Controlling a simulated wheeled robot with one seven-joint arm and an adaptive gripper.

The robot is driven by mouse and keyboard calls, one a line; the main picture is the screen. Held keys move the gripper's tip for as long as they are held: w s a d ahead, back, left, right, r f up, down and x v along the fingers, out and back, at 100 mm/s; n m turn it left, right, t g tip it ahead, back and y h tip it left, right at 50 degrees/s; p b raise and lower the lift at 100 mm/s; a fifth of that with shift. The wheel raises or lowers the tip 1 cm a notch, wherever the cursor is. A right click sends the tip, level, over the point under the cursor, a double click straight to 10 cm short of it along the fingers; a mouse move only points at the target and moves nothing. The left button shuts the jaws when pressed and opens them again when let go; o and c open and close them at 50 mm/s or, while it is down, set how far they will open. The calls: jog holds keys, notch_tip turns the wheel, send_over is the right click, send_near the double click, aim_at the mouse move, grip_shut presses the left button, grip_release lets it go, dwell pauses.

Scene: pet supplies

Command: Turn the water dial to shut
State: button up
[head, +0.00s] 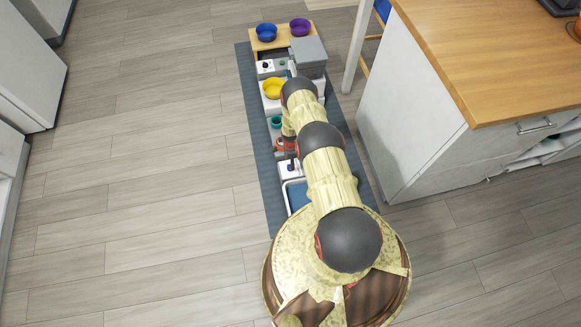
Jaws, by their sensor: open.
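A white block with a small dark blue knob (290,168) stands at the near end of the row on the mat, behind a white tray with a blue inside (297,195). A second white block with a dark knob (265,65) stands at the far end. I cannot tell for certain which knob is the water dial, nor how either is turned. My gripper (289,153) points down beside my arm, close above the near white block. Its fingers are small and partly hidden by my arm; contact with the knob cannot be made out.
A blue-grey mat (256,125) carries the row. A yellow bowl (273,88), a teal round part (276,122) and a grey box (308,55) stand along it. Blue (266,32) and purple (300,27) bowls sit on a wooden stand. A counter (420,120) bounds the right; left floor is clear.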

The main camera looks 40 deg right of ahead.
notch_tip(320, 180, down, 5)
jog(key=shift+f+b, duration=0.1)
jog(key=shift+b, duration=0.8)
jog(key=c, duration=0.3)
jog(key=c, duration=0.7)
jog(key=shift+c, duration=0.6)
